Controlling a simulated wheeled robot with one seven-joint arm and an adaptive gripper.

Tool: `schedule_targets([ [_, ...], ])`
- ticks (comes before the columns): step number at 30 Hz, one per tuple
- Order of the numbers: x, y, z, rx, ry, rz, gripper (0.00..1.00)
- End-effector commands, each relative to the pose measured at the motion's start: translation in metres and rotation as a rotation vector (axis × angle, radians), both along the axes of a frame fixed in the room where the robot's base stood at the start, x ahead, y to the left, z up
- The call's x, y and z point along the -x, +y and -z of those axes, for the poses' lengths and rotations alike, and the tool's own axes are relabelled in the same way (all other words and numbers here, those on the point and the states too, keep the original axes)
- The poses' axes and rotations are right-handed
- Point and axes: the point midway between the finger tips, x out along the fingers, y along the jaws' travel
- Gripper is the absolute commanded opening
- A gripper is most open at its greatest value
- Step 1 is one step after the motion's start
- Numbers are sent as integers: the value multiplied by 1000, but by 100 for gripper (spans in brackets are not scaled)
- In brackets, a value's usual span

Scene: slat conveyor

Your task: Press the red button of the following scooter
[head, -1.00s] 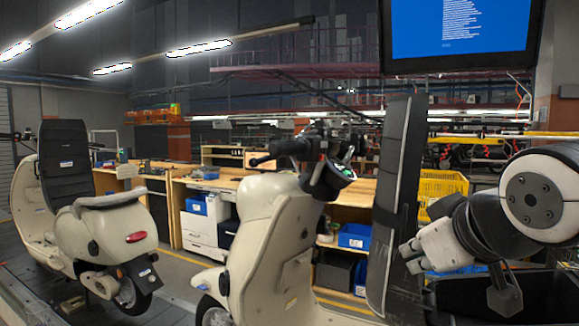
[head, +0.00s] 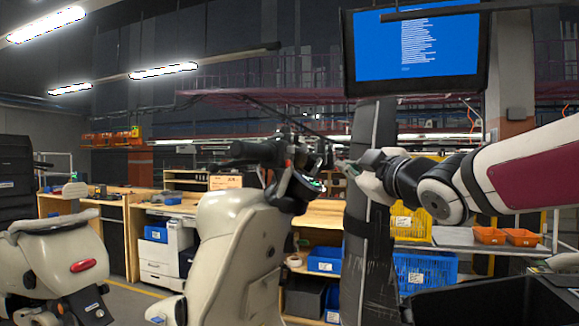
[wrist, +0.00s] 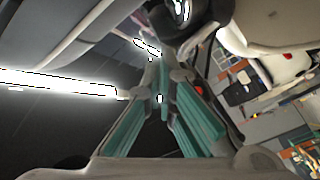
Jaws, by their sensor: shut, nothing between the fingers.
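The nearer cream scooter (head: 237,240) stands in the middle of the head view, with its dark handlebar (head: 245,152) at the top. A small reddish spot shows on the handlebar controls (head: 289,163); it is too small to identify surely as the red button. My gripper (head: 345,165) is shut and empty, just right of the handlebar controls; I cannot tell whether it touches them. In the wrist view its teal-padded fingers (wrist: 160,75) point toward a dark round part (wrist: 182,10) at the top edge. The second cream scooter (head: 60,265), with a red tail lamp, is at the left.
A tall black padded panel (head: 368,240) stands below my gripper, right of the nearer scooter. A blue monitor (head: 418,45) hangs above. Behind are wooden workbenches (head: 95,200), blue bins (head: 425,272) and orange trays (head: 505,237).

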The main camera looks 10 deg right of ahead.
Motion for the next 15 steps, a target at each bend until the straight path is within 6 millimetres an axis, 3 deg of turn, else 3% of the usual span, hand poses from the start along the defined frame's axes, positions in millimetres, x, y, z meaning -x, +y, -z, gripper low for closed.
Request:
schedule_targets([
  [8,-5,5,1,-1,1,1,0],
  [15,-24,27,2,-2,2,1,0],
])
